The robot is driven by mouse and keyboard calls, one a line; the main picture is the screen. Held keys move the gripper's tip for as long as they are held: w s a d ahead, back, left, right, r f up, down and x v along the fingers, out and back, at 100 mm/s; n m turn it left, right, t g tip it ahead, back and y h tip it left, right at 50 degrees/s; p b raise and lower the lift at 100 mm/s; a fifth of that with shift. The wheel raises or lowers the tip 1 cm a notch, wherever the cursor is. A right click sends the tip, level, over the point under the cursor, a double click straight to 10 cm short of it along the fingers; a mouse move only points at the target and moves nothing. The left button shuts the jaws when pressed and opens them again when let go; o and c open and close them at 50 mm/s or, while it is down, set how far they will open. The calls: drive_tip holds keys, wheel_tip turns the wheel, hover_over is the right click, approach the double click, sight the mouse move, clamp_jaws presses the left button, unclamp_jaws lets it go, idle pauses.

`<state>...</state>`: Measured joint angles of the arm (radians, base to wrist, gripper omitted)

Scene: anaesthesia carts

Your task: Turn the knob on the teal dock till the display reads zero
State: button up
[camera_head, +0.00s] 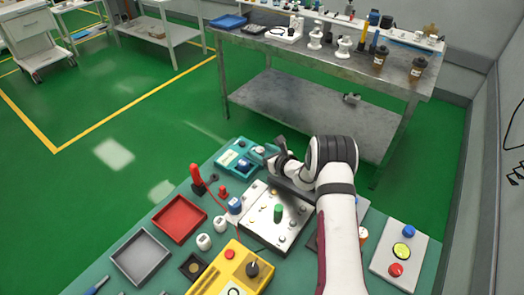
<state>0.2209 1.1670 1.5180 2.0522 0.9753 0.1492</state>
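The teal dock (222,166) lies near the far edge of the green-topped table. It has a small panel that may be the display (229,157), too small to read, and a dark blue knob (244,164) on its near right part. My gripper (268,160) is at the right end of the dock, low and close to it, reaching in from the right. Its fingers are small and dark, partly hidden by the wrist, so I cannot tell whether they are open or touching the dock.
A white control panel (262,222) with a green knob lies under my arm. Red tray (180,219), grey tray (141,257) and yellow box (232,268) lie nearer left. A white button box (398,255) is at right. A red tool (197,177) stands left of the dock.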

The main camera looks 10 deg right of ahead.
drive_tip(key=v, duration=1.5)
drive_tip(key=shift+s+r, duration=0.25)
drive_tip(key=shift+s, duration=0.1)
